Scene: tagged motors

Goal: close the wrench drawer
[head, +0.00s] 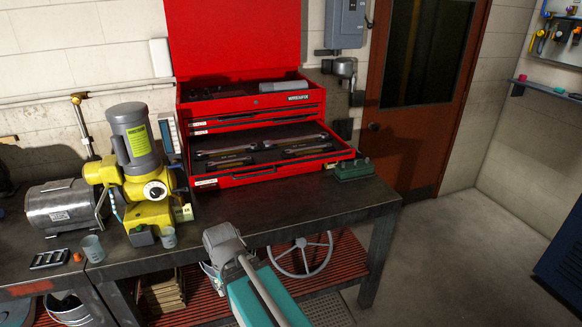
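The wrench drawer (300,165) is the pulled-out lower drawer of a red tool chest (300,98) on the workbench. It stands open toward me, with a handle on its front. Several wrenches (305,149) lie in its dark inside. The drawers above it look shut, and the chest's red lid (235,40) is raised. I cannot make out my gripper. Grey and teal parts that look like my arm show at the bottom middle, in front of the bench and apart from the drawer.
On the dark workbench (330,205), a yellow and grey machine (145,180) stands left of the drawer. A small green block (353,170) sits close by the drawer's right front corner. A grey motor (60,207) is far left. Bare bench top lies before the drawer. Open floor is at right.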

